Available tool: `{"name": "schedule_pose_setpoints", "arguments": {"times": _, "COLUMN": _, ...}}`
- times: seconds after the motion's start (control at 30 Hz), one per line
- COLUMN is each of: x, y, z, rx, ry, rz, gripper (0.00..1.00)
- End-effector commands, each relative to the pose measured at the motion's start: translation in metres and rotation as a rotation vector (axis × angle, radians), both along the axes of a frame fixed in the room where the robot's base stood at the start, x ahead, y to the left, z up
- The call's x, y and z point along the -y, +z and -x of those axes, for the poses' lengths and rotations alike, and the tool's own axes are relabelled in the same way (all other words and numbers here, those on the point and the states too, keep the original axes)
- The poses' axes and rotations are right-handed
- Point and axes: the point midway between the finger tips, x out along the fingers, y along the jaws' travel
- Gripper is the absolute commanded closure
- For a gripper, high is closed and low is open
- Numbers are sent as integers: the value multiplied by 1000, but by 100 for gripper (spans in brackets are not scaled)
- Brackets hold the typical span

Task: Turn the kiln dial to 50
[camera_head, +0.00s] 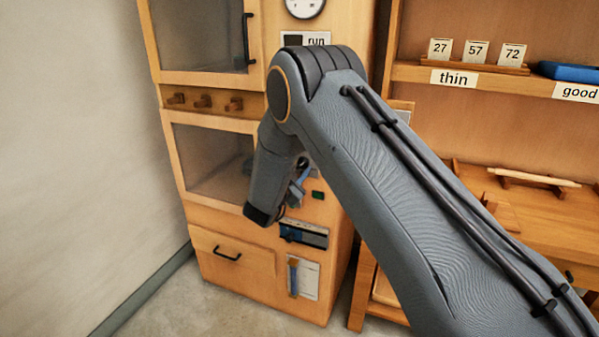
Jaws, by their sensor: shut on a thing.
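The kiln is a tall wooden cabinet (207,118) with two glazed doors, at the left of the head view. My arm reaches across to the panel right of its lower door. My gripper (299,184) is small and partly hidden behind my forearm. It is at the panel, shut on what appears to be the kiln dial, a dark round part (303,163) just beyond the forearm. The dial's scale and pointer are mostly covered, so I cannot read its setting. A small green display or light (318,195) sits just right of the gripper.
Below are a slot with a blue item (303,235), a paper holder (303,277) and a drawer (230,258). Wooden pegs (204,101) sit between the doors. A "run" label (318,39) and round gauge (304,5) are above. A shelf (420,74) and workbench (540,215) stand right.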

Motion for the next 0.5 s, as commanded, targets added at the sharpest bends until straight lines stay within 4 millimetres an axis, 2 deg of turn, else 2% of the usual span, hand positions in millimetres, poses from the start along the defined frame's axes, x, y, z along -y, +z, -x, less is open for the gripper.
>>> {"name": "schedule_pose_setpoints", "arguments": {"times": 0.5, "x": 1, "y": -5, "z": 0, "rx": 166, "ry": 1, "rz": -461, "gripper": 89}}
